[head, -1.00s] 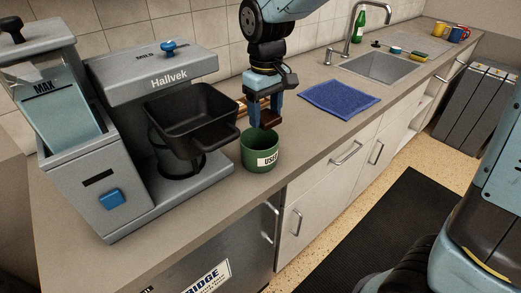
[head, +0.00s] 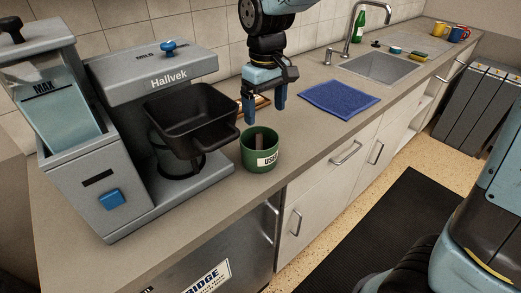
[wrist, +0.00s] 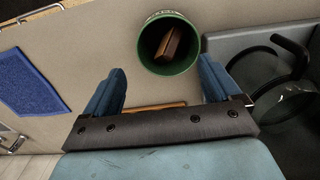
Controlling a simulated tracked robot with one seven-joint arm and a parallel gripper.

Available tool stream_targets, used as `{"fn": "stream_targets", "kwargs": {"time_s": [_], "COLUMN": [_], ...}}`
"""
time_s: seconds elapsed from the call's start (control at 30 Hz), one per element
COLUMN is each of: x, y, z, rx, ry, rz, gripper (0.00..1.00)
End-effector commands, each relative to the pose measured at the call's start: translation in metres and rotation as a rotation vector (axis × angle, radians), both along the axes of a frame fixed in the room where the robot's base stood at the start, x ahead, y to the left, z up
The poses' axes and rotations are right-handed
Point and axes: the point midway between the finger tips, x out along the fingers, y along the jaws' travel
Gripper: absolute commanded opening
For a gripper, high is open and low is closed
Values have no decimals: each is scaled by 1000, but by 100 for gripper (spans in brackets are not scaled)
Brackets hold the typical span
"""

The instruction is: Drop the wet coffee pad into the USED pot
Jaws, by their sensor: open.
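The green USED pot (head: 259,163) stands on the counter just right of the coffee maker. It also shows at the top of the wrist view (wrist: 146,48). A brown, flat-sided piece (wrist: 169,43), which looks like the wet coffee pad, leans inside the pot; its dark top shows in the head view (head: 259,142). My gripper (head: 264,113) is above and behind the pot, open and empty, with its fingers wide apart. In the wrist view both fingers (wrist: 160,72) point toward the pot side, with nothing between them touching.
The grey coffee maker (head: 160,75) with its black basket (head: 190,112) juts out close left of the pot. A brown wooden item (head: 262,101) lies on the counter behind my gripper. A blue cloth (head: 338,97) and the sink (head: 385,66) are to the right.

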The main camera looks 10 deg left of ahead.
Motion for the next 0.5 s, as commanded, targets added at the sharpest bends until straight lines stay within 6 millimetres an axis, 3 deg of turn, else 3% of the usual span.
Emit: {"fn": "stream_targets", "kwargs": {"time_s": [0.5], "x": [1], "y": [0], "z": [97], "rx": [2], "ry": [-2], "rz": [-1], "gripper": [90]}}
